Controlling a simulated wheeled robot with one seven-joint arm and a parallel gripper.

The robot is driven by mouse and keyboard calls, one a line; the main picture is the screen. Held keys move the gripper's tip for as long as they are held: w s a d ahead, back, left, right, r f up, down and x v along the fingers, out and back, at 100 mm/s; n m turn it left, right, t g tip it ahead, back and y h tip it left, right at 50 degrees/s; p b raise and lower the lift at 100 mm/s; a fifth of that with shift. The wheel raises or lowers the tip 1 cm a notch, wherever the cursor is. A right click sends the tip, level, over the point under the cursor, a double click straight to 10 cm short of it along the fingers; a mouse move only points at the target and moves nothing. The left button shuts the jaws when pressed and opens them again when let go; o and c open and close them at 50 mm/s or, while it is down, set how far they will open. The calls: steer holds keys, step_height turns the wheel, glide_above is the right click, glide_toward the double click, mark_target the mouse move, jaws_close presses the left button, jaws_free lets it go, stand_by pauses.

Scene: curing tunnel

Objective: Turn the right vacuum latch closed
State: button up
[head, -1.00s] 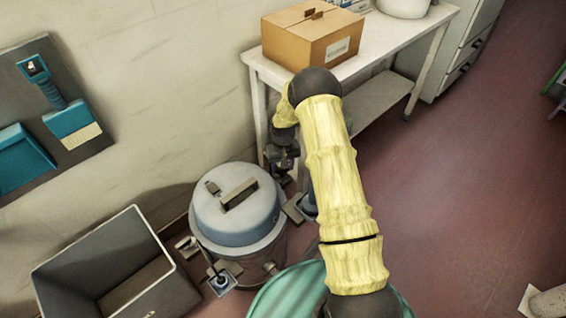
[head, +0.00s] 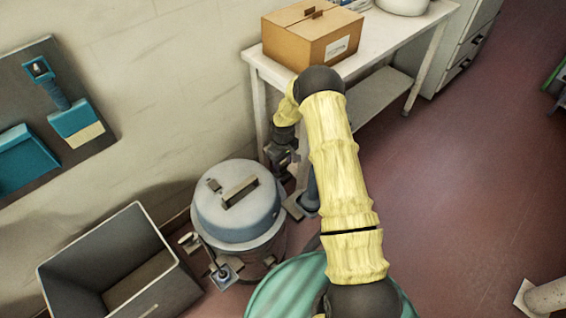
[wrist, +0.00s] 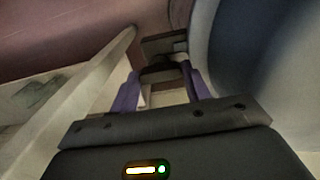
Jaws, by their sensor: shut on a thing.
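The vacuum (head: 215,215) is a drum with a grey-blue lid and a dark handle on top, standing on the floor by the wall. Its curved side fills the right of the wrist view (wrist: 270,70). In the wrist view my gripper (wrist: 160,76) has its two purple fingers closed around a small dark part, seemingly the right latch (wrist: 160,73), beside the drum. In the head view my gripper (head: 283,160) is a small dark shape right of the lid. The right latch is hidden there, so its angle is unclear. The left latch (head: 189,241) sticks out on the drum's left side.
A grey open bin (head: 115,265) stands left of the vacuum. A white table (head: 385,45) with a cardboard box (head: 312,35) is behind; its leg is close to my gripper. A teal rounded object (head: 290,292) is in front.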

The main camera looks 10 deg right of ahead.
mark_target(283, 165)
steer(key=shift+d, duration=0.15)
steer(key=o, duration=1)
step_height(283, 165, up, 17)
steer(key=p, duration=0.2)
steer(key=shift+r, duration=0.2)
